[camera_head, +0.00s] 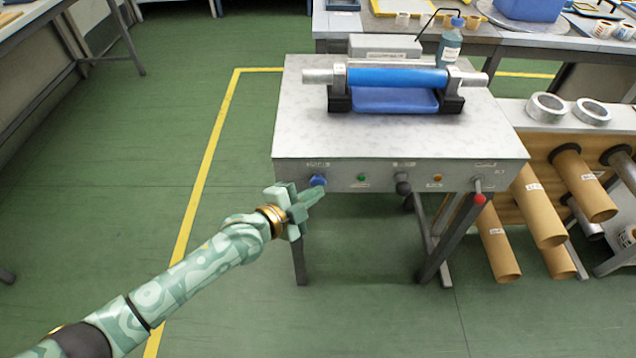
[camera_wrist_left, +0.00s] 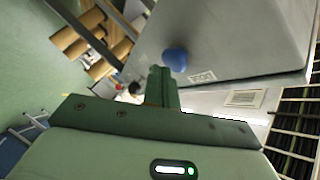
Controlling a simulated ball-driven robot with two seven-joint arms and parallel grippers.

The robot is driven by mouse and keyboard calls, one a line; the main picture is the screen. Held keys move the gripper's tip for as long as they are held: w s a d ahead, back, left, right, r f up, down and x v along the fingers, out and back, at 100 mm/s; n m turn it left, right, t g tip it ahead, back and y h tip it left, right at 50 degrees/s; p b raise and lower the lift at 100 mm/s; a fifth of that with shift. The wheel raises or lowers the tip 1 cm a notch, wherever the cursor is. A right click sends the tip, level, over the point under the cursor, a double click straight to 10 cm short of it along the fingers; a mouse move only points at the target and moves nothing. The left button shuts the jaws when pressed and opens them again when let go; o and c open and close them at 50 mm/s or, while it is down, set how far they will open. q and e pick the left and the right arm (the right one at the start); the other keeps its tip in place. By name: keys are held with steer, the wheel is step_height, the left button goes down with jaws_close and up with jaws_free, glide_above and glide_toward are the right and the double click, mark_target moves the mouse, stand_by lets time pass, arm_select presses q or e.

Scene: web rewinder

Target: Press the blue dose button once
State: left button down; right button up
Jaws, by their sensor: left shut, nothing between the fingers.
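The blue dose button (camera_head: 318,180) is a round knob at the left end of the front panel of the web rewinder (camera_head: 400,145). In the left wrist view the blue button (camera_wrist_left: 175,59) stands out from the panel just beyond the fingertips. My left gripper (camera_head: 316,194) is shut and empty, its fingertips just below the button in the head view. In the left wrist view the shut fingers (camera_wrist_left: 161,76) point up close to the button. I cannot tell whether they touch it. My right gripper is not in view.
The panel also has a green button (camera_head: 362,177), a dark knob (camera_head: 403,187), an orange button (camera_head: 437,179) and a red-tipped lever (camera_head: 480,198). A blue roller (camera_head: 396,78) lies on top. Cardboard tubes (camera_head: 540,205) stick out at right. The floor at left is clear.

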arm_select(q)
steer(key=shift+w+b, duration=0.3)
steer(key=shift+w, duration=0.2)
stand_by(0.3)
steer(key=shift+s, duration=0.15)
steer(key=shift+s+p, duration=0.65)
steer(key=shift+s, duration=0.15)
steer(key=shift+s, duration=0.1)
